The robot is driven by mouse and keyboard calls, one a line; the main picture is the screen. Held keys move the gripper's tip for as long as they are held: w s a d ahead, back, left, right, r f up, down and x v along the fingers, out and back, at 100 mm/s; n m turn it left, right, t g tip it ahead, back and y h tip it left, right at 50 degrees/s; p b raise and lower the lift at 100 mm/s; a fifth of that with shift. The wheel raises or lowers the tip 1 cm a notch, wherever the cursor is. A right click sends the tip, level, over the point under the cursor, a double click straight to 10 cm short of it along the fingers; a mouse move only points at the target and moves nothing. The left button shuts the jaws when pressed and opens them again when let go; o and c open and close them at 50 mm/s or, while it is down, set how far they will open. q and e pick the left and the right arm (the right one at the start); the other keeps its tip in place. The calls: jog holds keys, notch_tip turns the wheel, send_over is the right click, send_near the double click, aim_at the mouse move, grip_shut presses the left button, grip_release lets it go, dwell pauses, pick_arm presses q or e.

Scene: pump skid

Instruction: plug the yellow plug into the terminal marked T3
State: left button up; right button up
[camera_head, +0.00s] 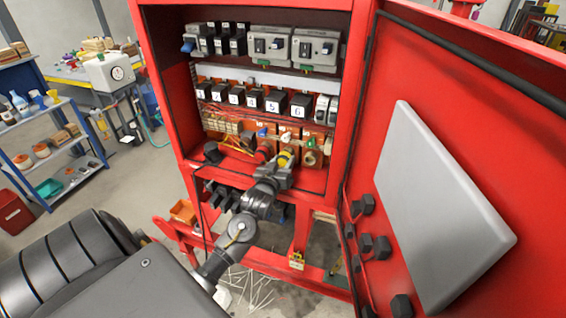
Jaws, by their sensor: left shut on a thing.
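My left gripper (275,174) is inside the lower part of the open red cabinet (172,90). It is shut on the yellow plug (285,160), which points away from me toward a row of orange terminal blocks (312,138). The plug is in front of the middle block of those at the right; I cannot tell whether it touches or enters it. A red plug or fitting (262,153) is just left of it, and a pale round fitting (311,158) is on the block to its right. No T3 marking is readable. My right gripper is not in view.
Numbered black modules (271,102) and grey switch units (315,50) fill the rows above. The open red door (510,150) stands close on the right. A black knob-like part (212,153) is left of the terminals. A blue shelf (48,150) stands far left.

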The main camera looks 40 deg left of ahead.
aim_at(283, 163)
pick_arm(q)
jog(key=shift+c, duration=0.6)
jog(key=shift+s+d+f, duration=0.1)
jog(key=shift+s, duration=0.15)
jog(key=shift+v, duration=1.95)
